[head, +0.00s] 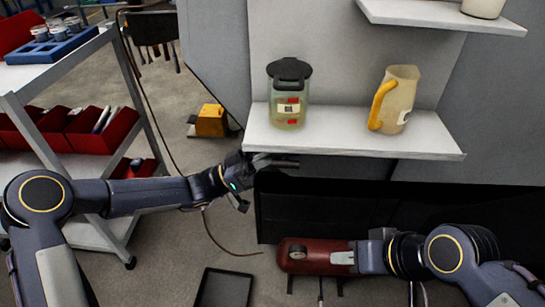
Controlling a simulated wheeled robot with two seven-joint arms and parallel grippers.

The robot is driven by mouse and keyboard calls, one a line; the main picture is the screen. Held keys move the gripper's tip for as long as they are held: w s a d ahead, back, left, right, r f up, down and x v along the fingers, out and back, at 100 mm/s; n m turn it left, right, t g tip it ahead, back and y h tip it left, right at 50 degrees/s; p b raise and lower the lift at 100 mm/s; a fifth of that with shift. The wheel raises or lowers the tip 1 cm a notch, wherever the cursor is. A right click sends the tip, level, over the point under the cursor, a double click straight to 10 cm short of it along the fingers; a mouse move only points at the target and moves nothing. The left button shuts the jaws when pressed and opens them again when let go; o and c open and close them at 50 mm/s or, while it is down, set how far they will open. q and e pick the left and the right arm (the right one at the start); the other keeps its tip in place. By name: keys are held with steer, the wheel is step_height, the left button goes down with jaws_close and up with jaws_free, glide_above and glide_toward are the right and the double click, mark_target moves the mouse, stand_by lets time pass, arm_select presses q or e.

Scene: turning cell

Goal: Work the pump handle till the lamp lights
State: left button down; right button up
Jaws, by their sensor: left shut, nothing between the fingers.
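My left gripper (284,164) is shut and empty, just below the front left edge of the white shelf. My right gripper (345,257) is low, at the right end of a dark red tank-like body (300,251). My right fingers are hard to make out there, so I cannot tell whether they are open or touch it. I cannot clearly make out a pump handle. No lamp can be identified in the head view.
The white shelf (350,140) holds a green-tinted jar (289,100) with a black lid and a cream jug (400,95) with a yellow handle. A trolley with red bins (95,130) stands left. A yellow block (210,120) and black tray (222,288) are on the floor.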

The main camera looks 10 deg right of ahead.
arm_select(q)
steer(key=shift+s+f+m+g+y+b, duration=0.15)
steer(key=shift+f+m+g+b, duration=0.75)
steer(key=shift+b, duration=1.3)
steer(key=shift+f+m+g+y+b, duration=0.1)
steer(key=shift+f+m+g+b, duration=0.35)
steer(key=shift+m+b, duration=1.25)
steer(key=shift+s+f+m+g+y+b, duration=0.15)
steer(key=shift+f+m+g+b, duration=0.45)
steer(key=shift+b, duration=2.1)
steer(key=shift+w+f, duration=0.1)
steer(key=shift+a, duration=0.1)
